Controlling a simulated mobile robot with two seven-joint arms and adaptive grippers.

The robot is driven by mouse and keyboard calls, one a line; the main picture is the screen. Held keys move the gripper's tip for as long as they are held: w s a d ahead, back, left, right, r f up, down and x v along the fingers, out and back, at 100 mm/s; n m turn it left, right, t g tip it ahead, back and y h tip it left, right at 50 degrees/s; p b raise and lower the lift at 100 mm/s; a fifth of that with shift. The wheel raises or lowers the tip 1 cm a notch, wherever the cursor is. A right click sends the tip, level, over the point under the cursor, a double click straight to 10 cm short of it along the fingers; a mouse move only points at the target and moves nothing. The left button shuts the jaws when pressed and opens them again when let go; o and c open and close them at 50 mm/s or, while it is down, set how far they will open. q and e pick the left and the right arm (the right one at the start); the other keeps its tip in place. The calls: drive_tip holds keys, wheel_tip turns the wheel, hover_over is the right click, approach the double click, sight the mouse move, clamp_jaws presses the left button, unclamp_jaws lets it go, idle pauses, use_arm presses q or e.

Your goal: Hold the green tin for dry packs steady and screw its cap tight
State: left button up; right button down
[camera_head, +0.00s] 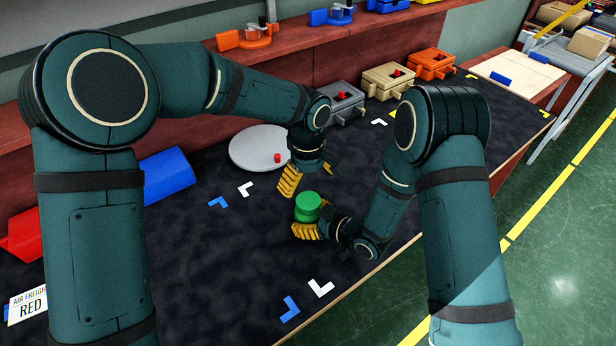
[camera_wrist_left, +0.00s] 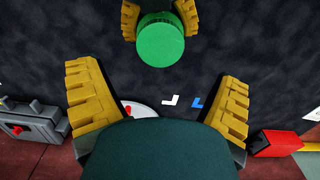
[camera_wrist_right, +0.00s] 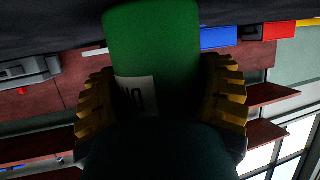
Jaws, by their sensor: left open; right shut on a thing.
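The green tin (camera_head: 308,213) stands roughly upright over the dark mat with its green cap (camera_head: 308,199) on top. My right gripper (camera_head: 306,231) is shut on the tin, low on its body. The right wrist view shows the tin (camera_wrist_right: 155,50) between the yellow fingers, with a white label on its side. My left gripper (camera_head: 289,183) is open and empty, above and just left of the cap in the head view. In the left wrist view the cap (camera_wrist_left: 160,42) lies beyond the open fingers, apart from them. Whether the cap is tight cannot be seen.
A grey round plate (camera_head: 258,148) with a red knob lies behind the left gripper. Grey (camera_head: 343,97), tan (camera_head: 388,80) and orange (camera_head: 432,63) fixtures line the back. Blue (camera_head: 167,177) and red bins stand at left. The mat's front is clear except for corner marks.

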sight(308, 200)
use_arm(q)
drive_tip(key=shift+f, duration=3.5)
drive_tip(key=c, duration=1.3)
drive_tip(key=m, duration=0.6)
drive_tip(key=shift+m, duration=0.4)
drive_tip(key=o, duration=1.2)
drive_tip(key=shift+o, duration=0.2)
